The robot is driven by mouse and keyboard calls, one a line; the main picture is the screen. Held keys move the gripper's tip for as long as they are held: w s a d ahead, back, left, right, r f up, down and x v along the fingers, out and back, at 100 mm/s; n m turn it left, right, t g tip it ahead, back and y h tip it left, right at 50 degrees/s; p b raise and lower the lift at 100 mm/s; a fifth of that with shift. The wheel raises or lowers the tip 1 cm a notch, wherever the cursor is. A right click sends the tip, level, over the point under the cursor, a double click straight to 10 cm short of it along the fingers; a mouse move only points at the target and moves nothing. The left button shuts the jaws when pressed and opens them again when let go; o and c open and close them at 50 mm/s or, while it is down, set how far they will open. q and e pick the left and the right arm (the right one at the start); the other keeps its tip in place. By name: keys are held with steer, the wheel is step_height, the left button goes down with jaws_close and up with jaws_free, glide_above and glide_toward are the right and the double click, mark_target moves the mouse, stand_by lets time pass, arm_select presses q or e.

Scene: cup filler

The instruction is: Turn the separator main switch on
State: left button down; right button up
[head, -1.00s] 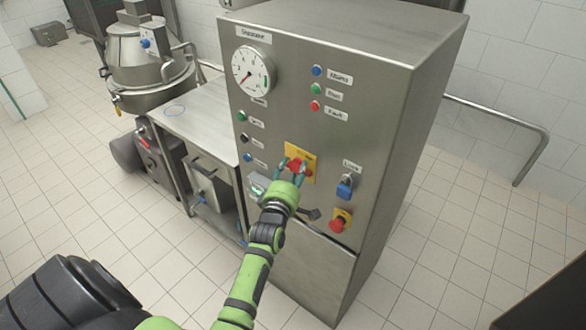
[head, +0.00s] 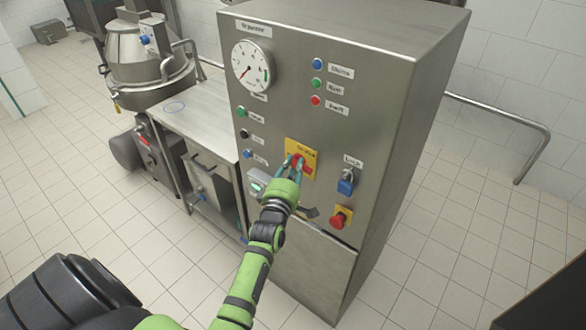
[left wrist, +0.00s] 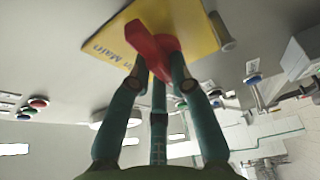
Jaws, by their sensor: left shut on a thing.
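The main switch is a red rotary handle (head: 298,162) on a yellow plate (head: 301,148) on the front of the steel separator cabinet (head: 330,120). My left gripper (head: 296,167) is at the switch, its fingers shut on the red handle. In the left wrist view the red handle (left wrist: 150,48) sits between the teal fingertips, in front of the yellow plate (left wrist: 190,22). The fingers hide part of the handle, and I cannot tell its exact angle. My right gripper is not in view.
Several small buttons and a gauge (head: 252,66) are above and left. A steel table (head: 190,118) and a tank (head: 148,60) stand left of the cabinet.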

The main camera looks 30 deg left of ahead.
arm_select(q)
steer(key=m+b, duration=0.1)
steer(key=m, duration=0.1)
steer(key=m+t+b, duration=0.1)
steer(key=shift+f+m+b, duration=0.35)
steer(key=shift+m, duration=0.05)
steer(key=m+t+h+b, duration=0.1)
steer(key=m+h+b, duration=0.1)
steer(key=m, duration=0.3)
steer(key=m+t+h+b, duration=0.1)
steer(key=m+h+b, duration=0.2)
steer(key=m, duration=0.3)
steer(key=m+t+h+b, duration=0.1)
steer(key=m+h+b, duration=0.1)
steer(key=m, duration=0.3)
steer(key=shift+f+m+t, duration=0.2)
steer(key=shift+m+t, duration=0.1)
steer(key=shift+t, duration=0.1)
steer(key=shift+m+h+b, duration=0.35)
steer(key=shift+m+h, duration=0.05)
steer(key=shift+m, duration=0.1)
steer(key=c, duration=1.1)
jaws_free()
